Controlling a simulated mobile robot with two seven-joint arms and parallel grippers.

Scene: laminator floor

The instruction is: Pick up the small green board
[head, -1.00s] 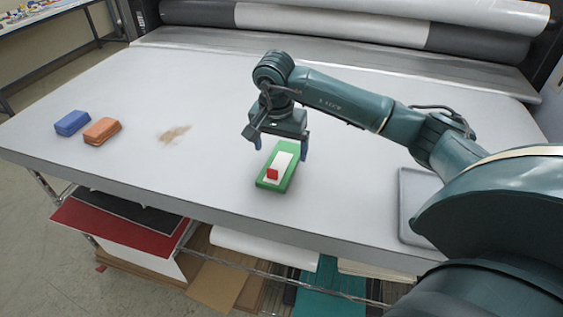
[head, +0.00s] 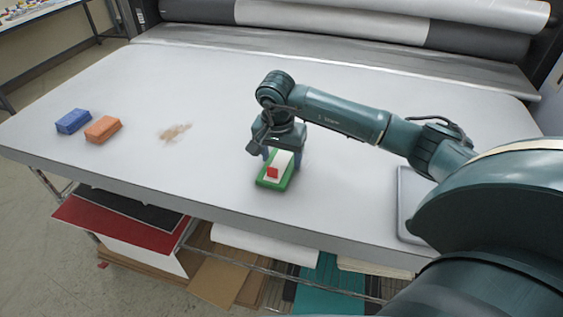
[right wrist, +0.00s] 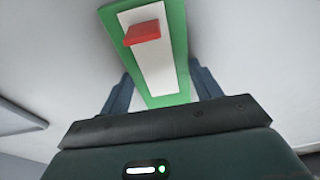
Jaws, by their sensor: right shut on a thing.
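The small green board (head: 268,184) lies on the grey table in the head view, with a white strip (head: 282,161) and a small red block (head: 273,172) on top. My right gripper (head: 278,155) is over the board's far end, its fingers down along the two sides, shut on it. In the right wrist view the green board (right wrist: 175,45) runs up from between the fingers (right wrist: 162,92), with the white strip and red block on it. I cannot see a gap under the board. My left gripper is not in view.
A blue block (head: 73,121) and an orange block (head: 103,129) sit at the table's left. A brown smudge (head: 175,132) marks the table. A grey tray (head: 404,205) is at the right. Rollers (head: 380,22) stand along the back.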

